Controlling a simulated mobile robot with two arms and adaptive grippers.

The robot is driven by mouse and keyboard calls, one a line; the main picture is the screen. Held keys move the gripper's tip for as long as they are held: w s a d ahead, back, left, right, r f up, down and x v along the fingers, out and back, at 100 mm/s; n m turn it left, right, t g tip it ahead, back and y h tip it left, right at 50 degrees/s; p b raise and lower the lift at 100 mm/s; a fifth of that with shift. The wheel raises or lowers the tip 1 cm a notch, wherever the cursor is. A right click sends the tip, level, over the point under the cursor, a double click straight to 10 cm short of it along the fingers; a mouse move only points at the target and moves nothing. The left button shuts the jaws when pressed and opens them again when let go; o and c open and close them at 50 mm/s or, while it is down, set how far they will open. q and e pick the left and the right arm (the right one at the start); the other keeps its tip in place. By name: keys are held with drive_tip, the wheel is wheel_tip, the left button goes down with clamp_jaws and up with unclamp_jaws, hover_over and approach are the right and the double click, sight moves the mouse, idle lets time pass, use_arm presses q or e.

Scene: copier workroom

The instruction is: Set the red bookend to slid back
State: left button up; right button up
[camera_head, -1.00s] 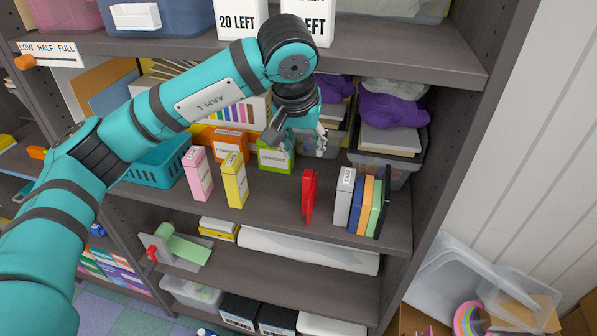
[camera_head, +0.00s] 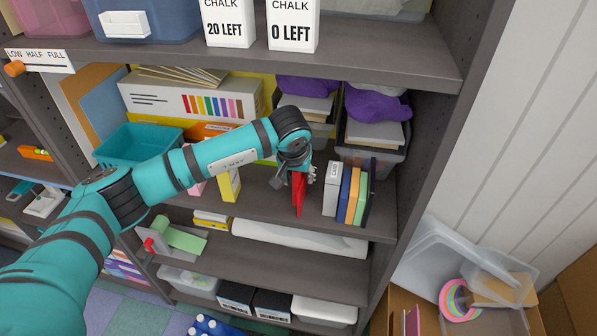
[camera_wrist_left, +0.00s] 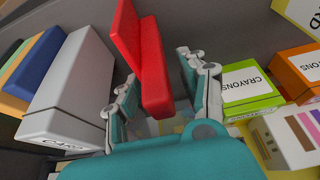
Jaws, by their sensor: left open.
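The red bookend (camera_head: 299,194) stands on the middle shelf, left of a row of upright boxes. In the left wrist view the red bookend (camera_wrist_left: 144,55) rises between the two open fingers of my left gripper (camera_wrist_left: 162,88). The finger on the left of that view is close to its face; I cannot tell whether it touches. In the head view my left gripper (camera_head: 297,176) is over the top of the bookend, hiding its upper part. My right gripper is in neither view.
A white box (camera_head: 331,190) and blue, orange and green ones stand just right of the bookend. A yellow box (camera_head: 229,185) stands to its left, partly behind my arm. A green crayons box (camera_wrist_left: 250,90) is near the right finger. The upper shelf (camera_head: 385,66) hangs above.

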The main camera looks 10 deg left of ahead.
use_arm(q)
drive_tip(key=shift+w+f, duration=0.2)
drive_tip(key=shift+f, duration=0.2)
drive_tip(key=shift+c, duration=0.2)
clamp_jaws()
